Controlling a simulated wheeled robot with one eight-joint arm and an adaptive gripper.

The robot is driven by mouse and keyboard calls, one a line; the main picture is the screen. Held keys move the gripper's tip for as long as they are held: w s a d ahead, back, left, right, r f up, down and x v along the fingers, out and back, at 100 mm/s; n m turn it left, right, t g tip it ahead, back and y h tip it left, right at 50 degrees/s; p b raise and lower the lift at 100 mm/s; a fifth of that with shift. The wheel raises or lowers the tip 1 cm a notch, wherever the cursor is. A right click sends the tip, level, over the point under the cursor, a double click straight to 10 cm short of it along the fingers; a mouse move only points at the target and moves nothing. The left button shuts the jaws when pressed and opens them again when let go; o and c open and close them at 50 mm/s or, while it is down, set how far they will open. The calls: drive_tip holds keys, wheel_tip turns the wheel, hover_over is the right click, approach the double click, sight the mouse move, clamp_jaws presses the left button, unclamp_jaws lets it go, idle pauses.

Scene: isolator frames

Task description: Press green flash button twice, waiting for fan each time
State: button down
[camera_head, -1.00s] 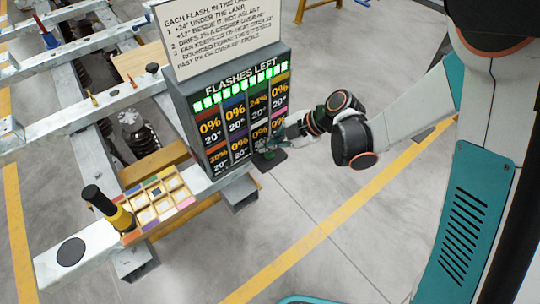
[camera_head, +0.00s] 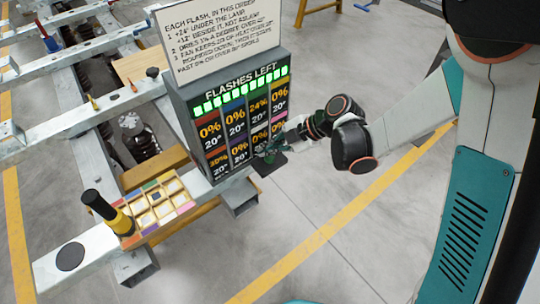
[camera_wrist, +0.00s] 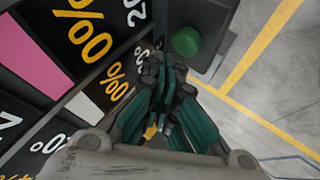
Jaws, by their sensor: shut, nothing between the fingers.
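The green button (camera_wrist: 187,40) is a round green cap on a dark grey base, seen in the wrist view. My gripper (camera_wrist: 168,78) is shut and empty, with its fingertips just below the button in that picture; I cannot tell if they touch. In the head view my gripper (camera_head: 270,153) is at the right side of the display panel (camera_head: 183,103), over a dark plate (camera_head: 272,166), and the button is not clearly seen. The panel reads "FLASHES LEFT" above a row of lit green bars, with percentages and 20° readings below. No fan is identifiable.
A sectioned tray (camera_head: 149,231) of pale pads sits left of the panel on a metal beam. A black and yellow lamp-like cylinder (camera_head: 108,213) leans at its left corner. A white instruction sign (camera_head: 217,35) stands above the panel. Grey floor is clear at the right.

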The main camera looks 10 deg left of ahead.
sight(270, 160)
drive_tip(key=shift+f, duration=0.1)
idle(0.3)
drive_tip(key=shift+f+b, duration=0.35)
drive_tip(key=shift+b, duration=0.15)
drive_tip(key=shift+f+b, duration=0.4)
drive_tip(key=shift+f, duration=0.2)
idle(0.7)
drive_tip(key=shift+r, duration=0.1)
drive_tip(key=shift+r+p, duration=0.65)
drive_tip(key=shift+r, duration=0.35)
wheel_tip(270, 160, up, 6)
drive_tip(key=p, duration=0.3)
drive_tip(key=shift+p, duration=0.4)
idle(0.4)
